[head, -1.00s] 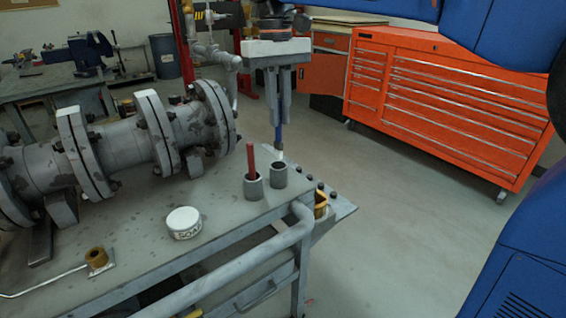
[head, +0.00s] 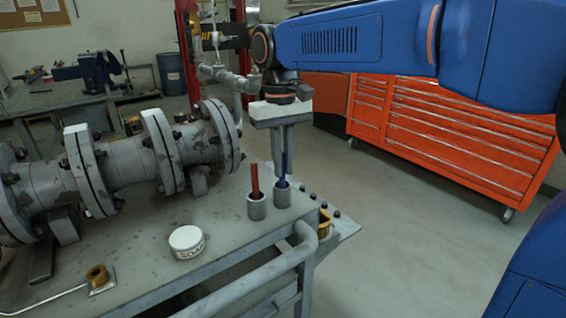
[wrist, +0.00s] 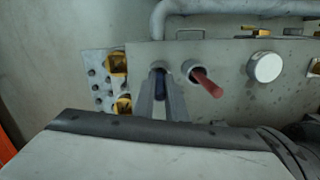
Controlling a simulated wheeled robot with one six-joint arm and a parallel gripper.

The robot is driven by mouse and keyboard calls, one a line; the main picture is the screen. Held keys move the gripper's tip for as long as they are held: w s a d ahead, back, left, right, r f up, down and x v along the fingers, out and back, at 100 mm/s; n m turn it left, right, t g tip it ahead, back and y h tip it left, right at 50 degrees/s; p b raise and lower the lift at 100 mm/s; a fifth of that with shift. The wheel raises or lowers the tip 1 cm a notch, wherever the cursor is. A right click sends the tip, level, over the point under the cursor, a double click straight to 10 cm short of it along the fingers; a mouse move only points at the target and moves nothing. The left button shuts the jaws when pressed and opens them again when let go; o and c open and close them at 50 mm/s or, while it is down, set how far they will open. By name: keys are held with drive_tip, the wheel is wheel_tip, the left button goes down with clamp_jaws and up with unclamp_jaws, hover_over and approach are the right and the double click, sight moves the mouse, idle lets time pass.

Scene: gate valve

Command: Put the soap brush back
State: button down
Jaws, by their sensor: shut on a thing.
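My gripper (head: 282,172) points straight down over the table's near right corner. It is shut on the blue-handled brush (head: 284,167), which is upright. The brush's lower end is inside the right grey cup (head: 282,197), so its tip is hidden. In the wrist view, the blue brush (wrist: 161,90) lies between the two fingers, in line with its cup (wrist: 158,73). A white soap tin (head: 187,241) with a dark label stands on the table to the left.
A red-handled tool (head: 255,180) stands in the left grey cup (head: 257,207), close beside my gripper. The large flanged valve pipe (head: 135,155) fills the table's back left. A brass fitting with a rod (head: 97,276) lies front left. A rail (head: 250,262) edges the table.

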drive_tip(key=shift+f, duration=0.15)
drive_tip(key=c, duration=1.8)
unclamp_jaws()
drive_tip(key=r, duration=0.8)
drive_tip(key=w+r, duration=0.1)
drive_tip(key=r, duration=0.3)
drive_tip(key=shift+a+r, duration=0.15)
drive_tip(key=shift+a, duration=0.05)
drive_tip(key=s+d+f+m+t, duration=0.1)
drive_tip(key=s+d+f, duration=0.1)
drive_tip(key=d, duration=0.3)
drive_tip(key=s+d+f, duration=0.2)
drive_tip(key=d, duration=0.2)
drive_tip(key=s+d+f+m+t, duration=0.1)
drive_tip(key=s+d+f+t, duration=0.1)
drive_tip(key=s+d+f, duration=0.6)
drive_tip(key=s+d+f+m+t, duration=0.2)
drive_tip(key=s+d+f, duration=0.7)
drive_tip(key=f, duration=0.5)
drive_tip(key=shift+s+d+f+m+t, duration=0.15)
drive_tip(key=shift+d+f+m+t, duration=0.2)
drive_tip(key=shift+d, duration=0.3)
drive_tip(key=shift+r, duration=0.15)
